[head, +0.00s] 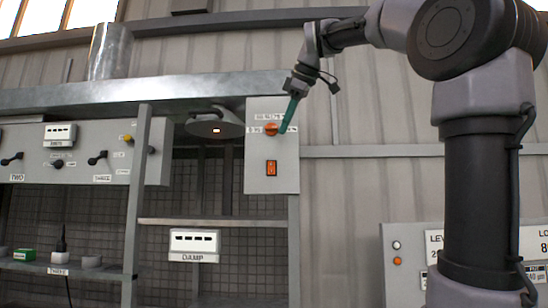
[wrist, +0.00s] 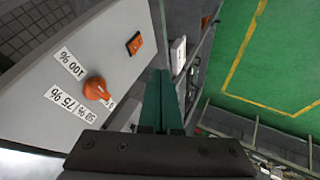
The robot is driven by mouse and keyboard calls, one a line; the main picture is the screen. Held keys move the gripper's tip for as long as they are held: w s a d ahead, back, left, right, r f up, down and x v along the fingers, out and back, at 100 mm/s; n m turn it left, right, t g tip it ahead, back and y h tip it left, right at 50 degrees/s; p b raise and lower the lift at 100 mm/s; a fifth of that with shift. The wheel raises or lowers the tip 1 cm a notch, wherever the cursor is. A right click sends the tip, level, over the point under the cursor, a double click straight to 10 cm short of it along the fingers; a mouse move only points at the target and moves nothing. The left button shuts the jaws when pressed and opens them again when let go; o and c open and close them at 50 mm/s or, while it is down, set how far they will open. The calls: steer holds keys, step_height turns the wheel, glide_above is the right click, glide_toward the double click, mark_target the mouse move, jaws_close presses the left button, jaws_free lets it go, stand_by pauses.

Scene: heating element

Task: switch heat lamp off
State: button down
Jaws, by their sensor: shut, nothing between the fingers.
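The heat lamp (head: 215,128) hangs under the shelf, left of the control box, and a small orange-white glow shows at its middle. The grey control box (head: 258,180) carries an orange knob (head: 270,129) with percent labels around it and an orange rocker switch (head: 271,168) below. In the wrist view the knob (wrist: 97,88) and the switch (wrist: 134,43) both show on the box face. My gripper (head: 284,130) has green fingers that are shut and empty. The fingertips (wrist: 162,75) are close beside the knob, on its right in the head view; whether they touch it I cannot tell.
Left of the box is a panel (head: 85,168) with black handles and a yellow knob. A metal post (head: 138,190) stands left of the lamp.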

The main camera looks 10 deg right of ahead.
glide_toward(268, 169)
steer(key=f, duration=0.1)
steer(key=w+a+f, duration=0.1)
steer(key=f, duration=0.2)
steer(key=shift+w+a+f, duration=0.35)
steer(key=shift+w+d+r, duration=0.1)
steer(key=shift+w+d, duration=0.05)
steer(key=shift+w, duration=0.3)
steer(key=shift+w+d, duration=0.1)
steer(key=shift+w, duration=0.15)
steer(key=shift+r, duration=0.1)
